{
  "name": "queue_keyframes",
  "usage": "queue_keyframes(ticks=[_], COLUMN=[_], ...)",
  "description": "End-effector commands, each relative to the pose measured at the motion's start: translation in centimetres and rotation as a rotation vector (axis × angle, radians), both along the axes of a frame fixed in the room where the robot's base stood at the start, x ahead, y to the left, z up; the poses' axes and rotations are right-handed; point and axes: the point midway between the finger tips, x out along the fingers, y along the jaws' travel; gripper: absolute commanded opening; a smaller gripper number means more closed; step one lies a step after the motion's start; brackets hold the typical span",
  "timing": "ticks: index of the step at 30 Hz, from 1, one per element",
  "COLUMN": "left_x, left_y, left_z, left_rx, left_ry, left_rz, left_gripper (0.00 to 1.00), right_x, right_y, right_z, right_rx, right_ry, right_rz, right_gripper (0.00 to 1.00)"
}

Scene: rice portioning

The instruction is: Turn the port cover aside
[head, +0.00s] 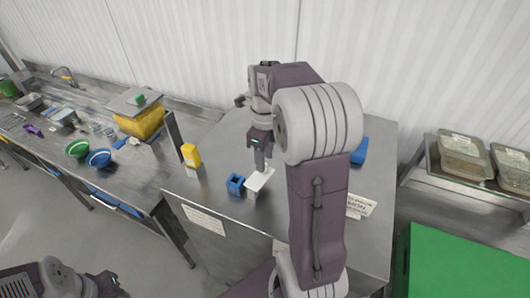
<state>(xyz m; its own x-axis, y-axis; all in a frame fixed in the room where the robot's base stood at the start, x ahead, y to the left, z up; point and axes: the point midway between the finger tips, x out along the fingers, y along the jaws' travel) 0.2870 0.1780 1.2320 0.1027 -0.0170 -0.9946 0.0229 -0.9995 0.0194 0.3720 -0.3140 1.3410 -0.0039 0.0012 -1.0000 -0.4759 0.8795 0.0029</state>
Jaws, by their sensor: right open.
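A white tilted plate (260,180), which may be the port cover, stands near the front edge of the steel table. My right gripper (261,163) points down just above and behind this plate. Its fingers are small in the picture, and I cannot tell whether they touch the plate. A small blue block-like holder (235,185) stands just left of the plate. My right arm hides part of the table to the right. My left gripper (112,287) is low at the bottom left, away from the table; its fingers are not clear.
A yellow bottle-like thing (191,155) stands at the table's left edge. A blue object (359,152) lies behind my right arm. A left counter holds bowls (98,159) and a yellow box (141,123). Packed trays (463,158) and a green surface (450,265) are at right.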

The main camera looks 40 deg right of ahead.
Motion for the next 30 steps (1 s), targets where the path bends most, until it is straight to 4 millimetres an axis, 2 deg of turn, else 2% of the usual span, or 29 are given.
queue_keyframes(ticks=[6, 10, 30], left_x=[0.0, 0.0, 0.0], left_y=[0.0, 0.0, 0.0], left_z=[-0.5, -0.5, -0.5], left_rx=[0.000, 0.000, 0.000], left_ry=[0.000, 0.000, 0.000], left_rz=[0.000, 0.000, 0.000], left_gripper=[0.36, 0.36, 0.36], right_x=[0.0, -0.1, -0.2], right_y=[-0.1, -0.1, -0.1], right_z=[4.6, 6.1, 6.4], right_rx=[-0.001, 0.000, 0.001], right_ry=[-0.003, -0.001, 0.002], right_rz=[-0.001, -0.001, -0.001], right_gripper=[0.43, 0.43, 0.43])
